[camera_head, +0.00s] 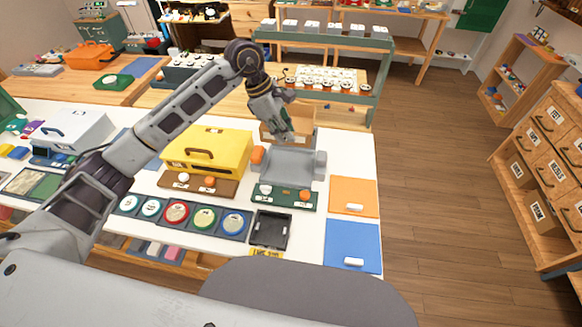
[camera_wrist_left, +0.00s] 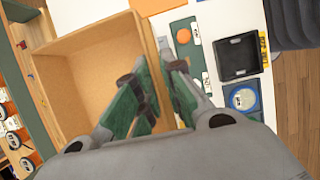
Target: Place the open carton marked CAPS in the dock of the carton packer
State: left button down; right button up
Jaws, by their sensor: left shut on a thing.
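An open cardboard carton (camera_head: 302,124) is at the back edge of the white table, behind the grey carton packer (camera_head: 290,165). My left gripper (camera_head: 284,136) reaches down at its near side. In the left wrist view the carton (camera_wrist_left: 88,80) is open and its visible floor is bare. There my left gripper (camera_wrist_left: 160,82) is shut on one carton wall, with a green-padded finger on each side. No CAPS mark is readable on it. The packer's grey dock shows in front of the carton, partly hidden by the gripper. My right gripper is not in view.
A yellow case (camera_head: 207,150) stands left of the packer. A green control panel (camera_head: 285,195) and a black tray (camera_head: 270,230) lie in front. Orange (camera_head: 354,196) and blue (camera_head: 353,246) panels lie to the right. A green rack (camera_head: 330,60) stands behind.

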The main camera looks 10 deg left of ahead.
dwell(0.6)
pick_arm(q)
jog(key=shift+f+p, duration=1.15)
jog(key=shift+f, duration=5.9)
jog(key=shift+f+p, duration=0.3)
jog(key=shift+f, duration=1.65)
